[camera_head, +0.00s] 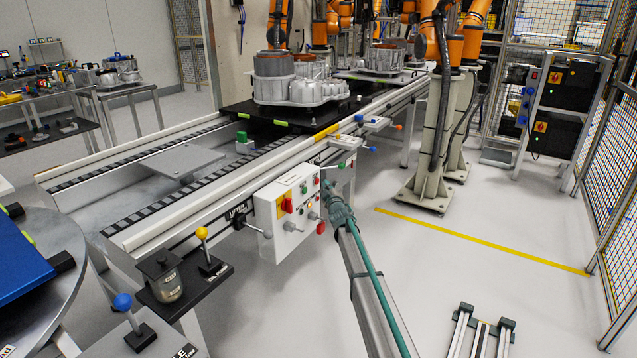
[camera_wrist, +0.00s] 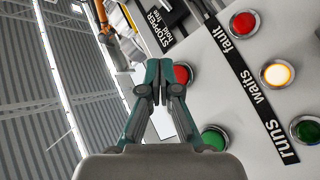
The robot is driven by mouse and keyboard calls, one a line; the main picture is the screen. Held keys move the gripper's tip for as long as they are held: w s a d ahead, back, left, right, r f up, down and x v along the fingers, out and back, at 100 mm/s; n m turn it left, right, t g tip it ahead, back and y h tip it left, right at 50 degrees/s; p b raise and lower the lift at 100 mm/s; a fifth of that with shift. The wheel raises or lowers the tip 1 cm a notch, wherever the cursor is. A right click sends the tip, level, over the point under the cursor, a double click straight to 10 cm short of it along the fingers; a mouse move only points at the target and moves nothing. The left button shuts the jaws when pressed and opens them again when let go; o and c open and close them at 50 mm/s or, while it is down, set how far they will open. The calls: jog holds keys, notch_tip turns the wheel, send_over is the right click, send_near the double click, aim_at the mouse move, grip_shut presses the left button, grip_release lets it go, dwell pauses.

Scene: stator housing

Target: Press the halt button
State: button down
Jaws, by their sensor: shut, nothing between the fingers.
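A white control box (camera_head: 290,208) stands at the conveyor's side. In the wrist view its face (camera_wrist: 245,105) carries a red button (camera_wrist: 183,73) and a green button (camera_wrist: 215,138), beside a black strip of lamps. No label reading "halt" is legible, so I cannot confirm which button it names. My gripper (camera_wrist: 158,88) is shut and empty, its fingertips pointing at the face just left of the red button and partly overlapping it in the picture. Contact cannot be told. In the head view my gripper (camera_head: 326,187) is at the box's right edge, hiding part of it.
The lamps are a red fault lamp (camera_wrist: 243,24), a lit amber waits lamp (camera_wrist: 277,74) and a green runs lamp (camera_wrist: 305,130). The box has a red switch (camera_head: 288,205) on yellow and protruding levers. Orange robot arms stand behind.

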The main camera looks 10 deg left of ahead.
jog(key=d+p, duration=0.1)
jog(key=s+d+p, duration=0.1)
jog(key=d, duration=0.1)
jog(key=s+d+p, duration=0.1)
jog(key=d, duration=0.1)
jog(key=shift+d+p, duration=0.1)
jog(key=shift+p, duration=0.25)
dwell(0.4)
